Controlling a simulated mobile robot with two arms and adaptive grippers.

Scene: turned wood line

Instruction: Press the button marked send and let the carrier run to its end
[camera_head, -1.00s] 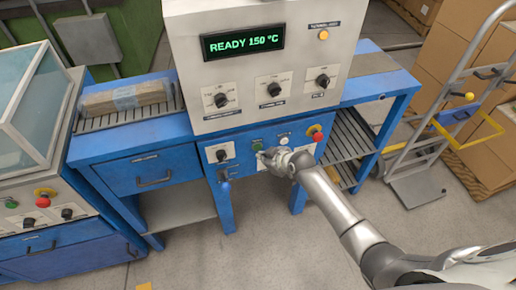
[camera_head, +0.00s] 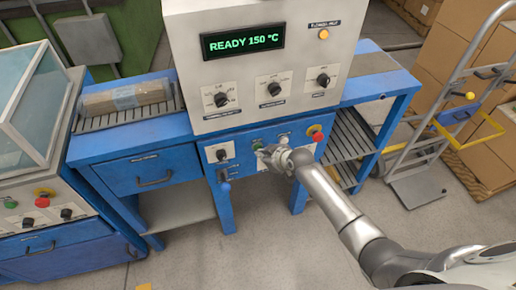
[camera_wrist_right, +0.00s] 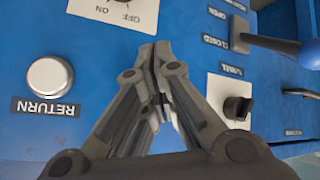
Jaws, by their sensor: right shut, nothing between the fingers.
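A blue machine front (camera_head: 235,172) carries a row of controls. A green button (camera_head: 257,143) and a white button (camera_head: 284,139) sit on it; their labels are too small to read in the head view. In the right wrist view a white button (camera_wrist_right: 48,77) is marked RETURN; no send label is readable. My right gripper (camera_head: 262,152) is shut and empty, its tips just below the green button. In the right wrist view its closed fingers (camera_wrist_right: 155,52) point at the blue panel and hide part of it; I cannot tell whether they touch. My left gripper is out of view.
A display (camera_head: 243,41) reads READY 150 °C. A red knob (camera_head: 316,134) is right of the buttons, a blue-handled lever (camera_head: 225,187) below left. A wrapped wood bundle (camera_head: 125,95) lies on rollers at left. A hand truck (camera_head: 455,120) stands right.

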